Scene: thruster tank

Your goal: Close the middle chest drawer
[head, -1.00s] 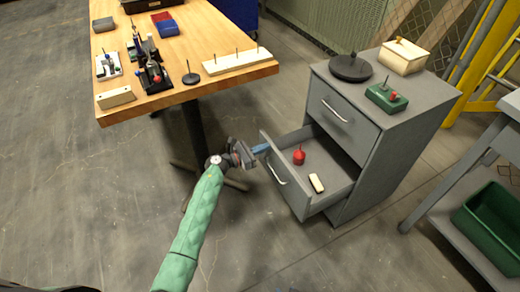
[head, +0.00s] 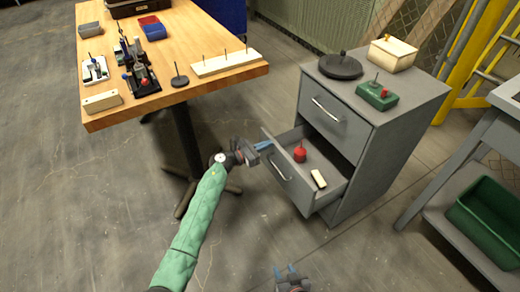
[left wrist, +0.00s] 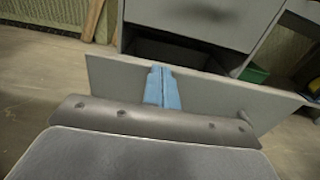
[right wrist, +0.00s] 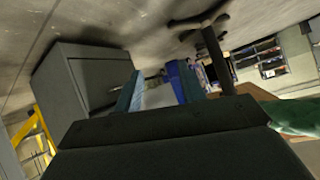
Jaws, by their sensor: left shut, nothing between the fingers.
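The grey chest (head: 385,136) stands at the right with its drawer (head: 329,186) below the top one pulled partly out. The open drawer's front panel (head: 290,180) has a bar handle (head: 279,167). It also fills the middle of the left wrist view (left wrist: 210,92). My left gripper (head: 266,145) is shut and empty, its blue fingertips at the outer face of the panel near its far upper corner. The left wrist view shows the fingers (left wrist: 161,88) together against the panel; exact contact is unclear. My right gripper (head: 286,271) is open and empty, low in front of the chest.
A red knobbed piece (head: 300,153) and a cream block (head: 319,179) lie in the drawer. A black round piece (head: 340,66), a green block (head: 377,96) and a cream box (head: 393,54) sit on the chest. A wooden table (head: 190,55) stands left; a green bin (head: 488,215) is right.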

